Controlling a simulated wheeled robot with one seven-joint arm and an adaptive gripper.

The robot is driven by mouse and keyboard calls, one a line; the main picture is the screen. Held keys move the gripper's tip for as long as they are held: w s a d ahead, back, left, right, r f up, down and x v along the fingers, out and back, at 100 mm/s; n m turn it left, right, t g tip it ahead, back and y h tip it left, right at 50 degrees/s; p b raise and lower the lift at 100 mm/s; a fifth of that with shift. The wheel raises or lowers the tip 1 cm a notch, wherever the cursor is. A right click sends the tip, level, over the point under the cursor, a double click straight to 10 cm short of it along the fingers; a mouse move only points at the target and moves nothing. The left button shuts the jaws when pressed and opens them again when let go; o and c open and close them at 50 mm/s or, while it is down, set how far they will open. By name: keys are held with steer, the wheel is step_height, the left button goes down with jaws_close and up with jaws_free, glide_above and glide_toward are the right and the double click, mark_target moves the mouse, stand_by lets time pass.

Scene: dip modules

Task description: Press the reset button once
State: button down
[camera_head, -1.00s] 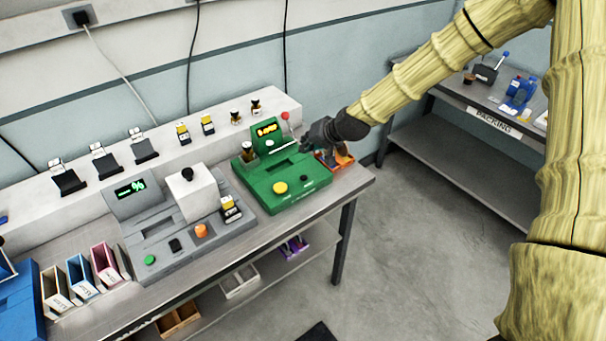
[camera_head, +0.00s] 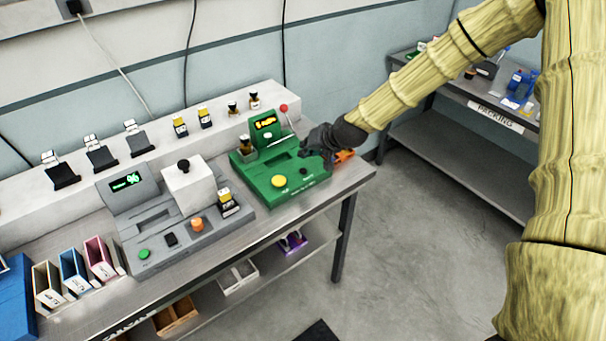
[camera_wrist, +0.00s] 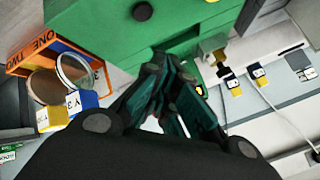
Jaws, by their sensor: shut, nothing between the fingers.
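The green machine (camera_head: 262,180) stands at the right end of the bench, with a yellow lit display (camera_head: 265,122). Its front has a large yellow button (camera_head: 279,181) and a small black button (camera_head: 304,171); their labels are too small to read, so I cannot tell for sure which is reset. My gripper (camera_head: 306,152) is shut and empty, just behind and above the black button, over the machine's right side. In the wrist view, my gripper (camera_wrist: 170,78) points at the green machine (camera_wrist: 95,30), with a round dark button (camera_wrist: 142,11) beyond the fingertips. I see no contact with it.
A grey machine (camera_head: 150,225) with green, black and orange buttons stands to the left. An orange tray (camera_wrist: 22,62) with round and boxy parts lies beside the green machine, mostly hidden by my gripper in the head view. A red-knobbed lever (camera_head: 284,108) rises behind.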

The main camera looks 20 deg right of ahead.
mark_target(305, 168)
steer(key=shift+f+b, duration=1.05)
steer(key=shift+f, duration=0.8)
steer(key=shift+f, duration=0.15)
steer(key=shift+f+b, duration=0.25)
steer(key=shift+b, duration=0.05)
steer(key=shift+f+b, duration=0.3)
steer(key=shift+f, duration=0.05)
stand_by(0.7)
steer(key=shift+r, duration=0.1)
stand_by(0.3)
steer(key=shift+r+p, duration=0.45)
steer(key=shift+r, duration=0.25)
steer(key=shift+r, duration=0.1)
steer(key=shift+r+p, duration=1.55)
steer(key=shift+r, duration=0.9)
